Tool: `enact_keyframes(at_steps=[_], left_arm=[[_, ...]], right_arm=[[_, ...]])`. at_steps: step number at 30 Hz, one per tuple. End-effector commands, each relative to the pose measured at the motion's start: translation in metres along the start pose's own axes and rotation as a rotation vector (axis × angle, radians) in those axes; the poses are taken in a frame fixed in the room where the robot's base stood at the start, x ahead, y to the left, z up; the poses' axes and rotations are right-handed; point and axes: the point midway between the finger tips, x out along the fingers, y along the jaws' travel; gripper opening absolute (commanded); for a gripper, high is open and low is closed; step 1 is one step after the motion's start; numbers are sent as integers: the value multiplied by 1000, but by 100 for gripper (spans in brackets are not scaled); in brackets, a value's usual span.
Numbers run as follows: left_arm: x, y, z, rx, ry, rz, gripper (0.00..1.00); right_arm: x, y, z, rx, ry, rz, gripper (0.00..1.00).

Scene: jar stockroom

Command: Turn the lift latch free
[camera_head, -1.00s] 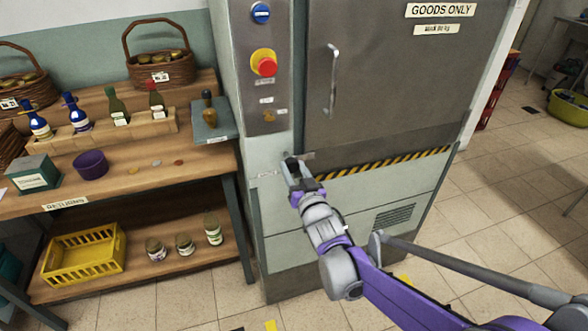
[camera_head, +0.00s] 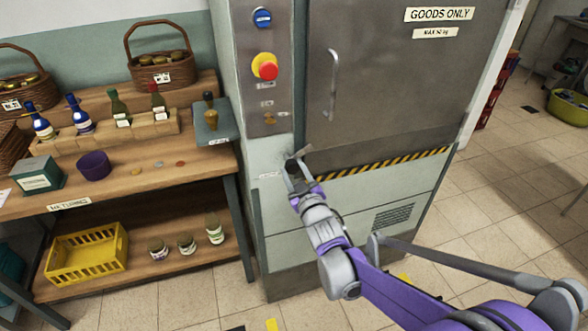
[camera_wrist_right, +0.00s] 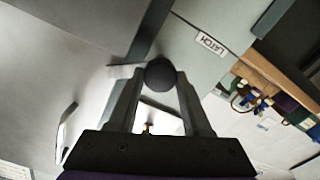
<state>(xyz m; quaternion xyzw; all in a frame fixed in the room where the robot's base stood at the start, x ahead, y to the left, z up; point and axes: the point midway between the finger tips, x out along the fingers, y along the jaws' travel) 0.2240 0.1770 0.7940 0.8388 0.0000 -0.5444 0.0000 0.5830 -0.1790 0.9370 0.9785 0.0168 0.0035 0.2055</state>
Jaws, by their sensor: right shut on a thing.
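The lift latch has a dark round knob (camera_wrist_right: 160,73) and a pale bar (camera_wrist_right: 124,71) reaching left from it in the right wrist view. In the head view, the bar (camera_head: 304,151) slants up to the right near the lower left corner of the door. My right gripper (camera_head: 294,166) is there, shut on the latch knob, with a fingertip on each side in the wrist view. The fingers hide part of the latch in the head view. A LATCH label (camera_wrist_right: 211,44) is on the panel beside it. My left gripper is not in view.
The grey lift door (camera_head: 385,80) has a vertical handle (camera_head: 332,85) above the latch and a striped strip (camera_head: 390,162) along its bottom. A red button (camera_head: 267,70) is on the control panel. A wooden bench (camera_head: 130,185) with bottles and baskets stands left.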

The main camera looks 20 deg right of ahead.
Motion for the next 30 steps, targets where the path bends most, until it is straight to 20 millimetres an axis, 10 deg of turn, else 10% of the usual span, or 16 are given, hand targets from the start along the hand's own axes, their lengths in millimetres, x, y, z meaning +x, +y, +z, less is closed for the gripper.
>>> enact_keyframes(at_steps=[30], left_arm=[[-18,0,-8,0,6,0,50]], right_arm=[[0,0,2,-877,-1,-1,0]])
